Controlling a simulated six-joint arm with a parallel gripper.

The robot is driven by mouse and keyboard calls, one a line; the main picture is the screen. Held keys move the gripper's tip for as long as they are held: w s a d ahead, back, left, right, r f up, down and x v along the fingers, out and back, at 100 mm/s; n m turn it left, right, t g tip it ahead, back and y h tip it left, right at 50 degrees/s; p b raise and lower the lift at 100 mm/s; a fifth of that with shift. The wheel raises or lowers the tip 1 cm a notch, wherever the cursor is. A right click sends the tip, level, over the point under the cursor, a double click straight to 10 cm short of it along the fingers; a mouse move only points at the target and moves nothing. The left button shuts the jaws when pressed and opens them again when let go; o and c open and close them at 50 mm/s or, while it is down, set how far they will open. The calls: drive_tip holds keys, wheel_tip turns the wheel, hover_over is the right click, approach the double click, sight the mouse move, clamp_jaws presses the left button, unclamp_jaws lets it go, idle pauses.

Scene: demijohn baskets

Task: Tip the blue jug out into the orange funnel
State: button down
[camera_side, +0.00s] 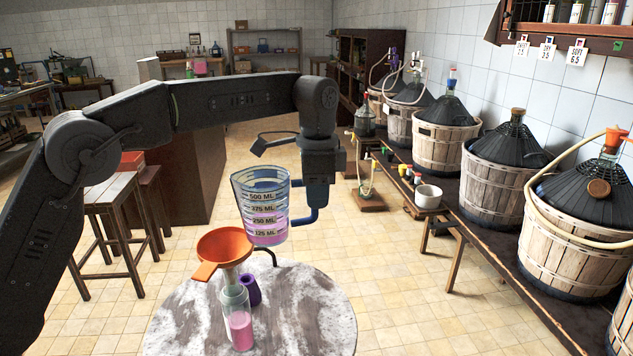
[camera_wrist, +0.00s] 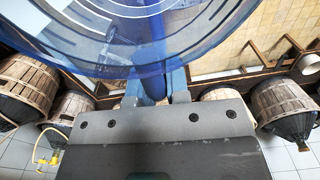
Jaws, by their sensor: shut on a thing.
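The blue jug (camera_side: 264,207) is clear with a blue rim, blue handle and volume marks. It holds pink liquid up to about the 250 ML mark and is close to upright, at most slightly tilted. My gripper (camera_side: 318,192) is shut on its handle and holds it in the air, above and right of the funnel. The orange funnel (camera_side: 224,246) sits in the neck of a clear bottle (camera_side: 238,318) with pink liquid low in it, on a round marbled table (camera_side: 310,310). In the wrist view the jug (camera_wrist: 150,62) fills the top, with the jaws at its handle.
A purple object (camera_side: 250,290) stands beside the bottle on the table. Wooden stools (camera_side: 112,195) stand at left. At right, a long bench holds basketed demijohns (camera_side: 493,170), a white bowl (camera_side: 428,196) and small coloured pots. The table's right side is clear.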

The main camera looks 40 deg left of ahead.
wheel_tip(320, 180, up, 2)
drive_tip(key=shift+w+d+r+t+h, duration=0.1)
drive_tip(key=shift+r+t+h, duration=0.05)
drive_tip(key=shift+t+h, duration=0.7)
wheel_tip(320, 180, up, 2)
drive_tip(key=shift+r+t+h, duration=0.1)
drive_tip(key=shift+t+h, duration=0.65)
drive_tip(key=shift+h, duration=0.3)
drive_tip(key=shift+s+a+f+t+h, duration=0.2)
drive_tip(key=shift+f+t+h, duration=0.1)
drive_tip(key=shift+f+h, duration=0.1)
drive_tip(key=shift+s+a+f+t+h, duration=0.2)
drive_tip(key=shift+f+t+h, duration=0.1)
drive_tip(key=shift+f+h, duration=0.1)
drive_tip(key=shift+s+a+r+t+h, duration=0.1)
drive_tip(key=shift+s+a+t+h, duration=0.2)
drive_tip(key=shift+t+h, duration=0.2)
drive_tip(key=shift+s+a+r+t+h, duration=0.1)
drive_tip(key=shift+s+a+t+h, duration=0.1)
drive_tip(key=shift+a+t+h, duration=0.25)
drive_tip(key=shift+s+a+r+t+h, duration=0.4)
drive_tip(key=shift+s+a+t+h, duration=0.35)
drive_tip(key=shift+t+h, duration=0.15)
drive_tip(key=shift+s+a+r+t+h, duration=0.25)
drive_tip(key=shift+a+r+h, duration=0.1)
drive_tip(key=shift+r+h, duration=0.1)
drive_tip(key=shift+s, duration=0.1)
drive_tip(key=shift+s+a+r+t+h, duration=0.35)
drive_tip(key=shift+a+r+t+h, duration=0.05)
drive_tip(key=shift+a+r, duration=0.1)
